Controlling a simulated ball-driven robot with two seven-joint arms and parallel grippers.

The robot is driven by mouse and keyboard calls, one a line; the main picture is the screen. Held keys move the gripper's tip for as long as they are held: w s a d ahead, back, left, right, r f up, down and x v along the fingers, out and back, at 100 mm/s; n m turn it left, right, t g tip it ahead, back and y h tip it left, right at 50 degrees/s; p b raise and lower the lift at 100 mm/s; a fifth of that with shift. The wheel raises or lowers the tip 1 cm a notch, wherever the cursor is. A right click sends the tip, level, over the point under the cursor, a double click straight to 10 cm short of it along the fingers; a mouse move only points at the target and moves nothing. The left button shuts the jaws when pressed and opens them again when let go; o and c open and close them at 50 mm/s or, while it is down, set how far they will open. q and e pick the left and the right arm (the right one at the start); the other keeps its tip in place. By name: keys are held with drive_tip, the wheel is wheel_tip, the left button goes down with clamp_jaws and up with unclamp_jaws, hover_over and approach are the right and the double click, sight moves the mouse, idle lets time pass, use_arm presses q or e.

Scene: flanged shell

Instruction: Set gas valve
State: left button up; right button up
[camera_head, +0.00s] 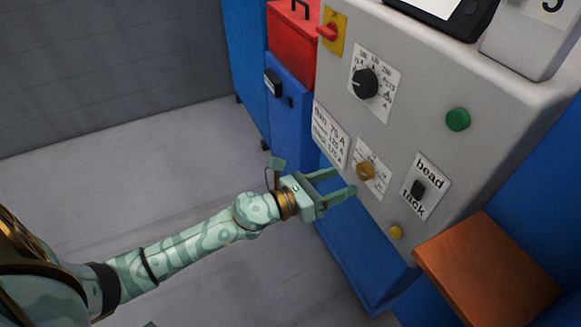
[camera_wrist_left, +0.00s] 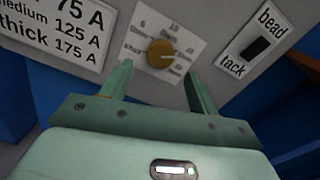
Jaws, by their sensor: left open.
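The gas valve is a round brass-coloured knob (camera_head: 366,172) on a white dial plate low on the grey panel. It also shows in the left wrist view (camera_wrist_left: 161,54), where the plate carries numbers and a word at its left that looks like "shut". My left gripper (camera_head: 345,182) is open and empty, its two fingers pointing at the panel. In the left wrist view the fingers (camera_wrist_left: 157,82) stand on either side below the knob, apart from it. My right gripper is not in view.
The grey panel (camera_head: 400,130) also carries a black dial (camera_head: 365,83), a green button (camera_head: 458,120), a bead/tack switch (camera_head: 418,188), a yellow button (camera_head: 396,232) and a red switch (camera_head: 328,31). An orange block (camera_head: 487,268) juts out at lower right. The floor at left is clear.

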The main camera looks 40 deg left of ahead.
use_arm(q)
drive_tip(key=v, duration=1.1)
drive_tip(key=shift+s+a, duration=0.2)
drive_tip(key=shift+s, duration=0.15)
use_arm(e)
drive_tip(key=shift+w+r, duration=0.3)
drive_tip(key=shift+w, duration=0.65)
use_arm(q)
drive_tip(key=shift+f, duration=0.15)
